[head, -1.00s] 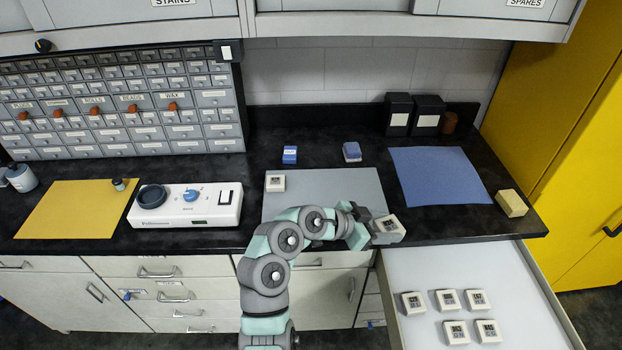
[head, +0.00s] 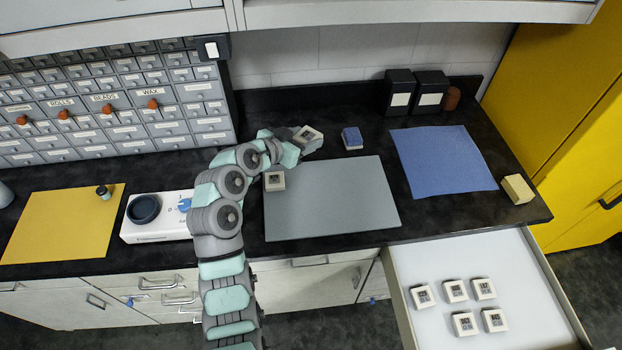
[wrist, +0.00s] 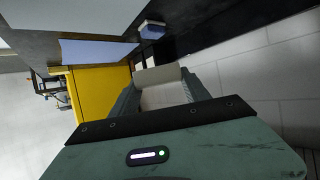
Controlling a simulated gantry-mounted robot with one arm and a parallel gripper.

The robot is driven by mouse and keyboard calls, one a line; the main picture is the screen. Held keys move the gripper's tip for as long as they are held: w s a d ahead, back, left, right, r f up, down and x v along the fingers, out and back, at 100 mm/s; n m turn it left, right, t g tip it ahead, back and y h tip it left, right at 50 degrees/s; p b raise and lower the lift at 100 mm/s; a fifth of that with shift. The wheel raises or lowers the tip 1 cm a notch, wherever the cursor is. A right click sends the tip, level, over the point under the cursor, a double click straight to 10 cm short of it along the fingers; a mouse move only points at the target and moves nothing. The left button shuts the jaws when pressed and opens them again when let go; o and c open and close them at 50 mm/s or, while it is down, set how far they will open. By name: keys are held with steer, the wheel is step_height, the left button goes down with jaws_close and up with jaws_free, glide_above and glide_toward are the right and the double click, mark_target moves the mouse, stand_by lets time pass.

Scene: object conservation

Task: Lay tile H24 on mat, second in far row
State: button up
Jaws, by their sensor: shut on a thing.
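The grey mat (head: 335,205) lies flat on the dark counter. One white tile (head: 274,181) sits at its far left corner. My gripper (head: 297,144) is shut on another white tile (head: 312,133), held tilted in the air near the mat's far edge, to the right of and beyond the placed tile. In the wrist view the held tile (wrist: 162,88) shows pale between the fingers. Its label is too small to read, so I cannot confirm that it is H24.
Several tiles (head: 455,290) lie in the open drawer (head: 520,265) at front right. A blue block (head: 352,139) stands beyond the mat. A blue sheet (head: 440,160) and a cream block (head: 517,189) lie right. A white device (head: 150,228) stands left. The rest of the mat is clear.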

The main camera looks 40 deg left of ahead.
mark_target(306, 183)
step_height(306, 183, down, 17)
steer(key=shift+d+r, duration=0.1)
steer(key=shift+f+b, duration=0.25)
steer(key=shift+b, duration=0.2)
steer(key=o, duration=1.5)
steer(key=shift+r, duration=0.1)
steer(key=shift+r+p, duration=0.25)
steer(key=shift+p, duration=0.15)
steer(key=shift+s, duration=0.35)
steer(key=v, duration=1.1)
steer(key=shift+s+b, duration=0.15)
steer(key=shift+b, duration=0.15)
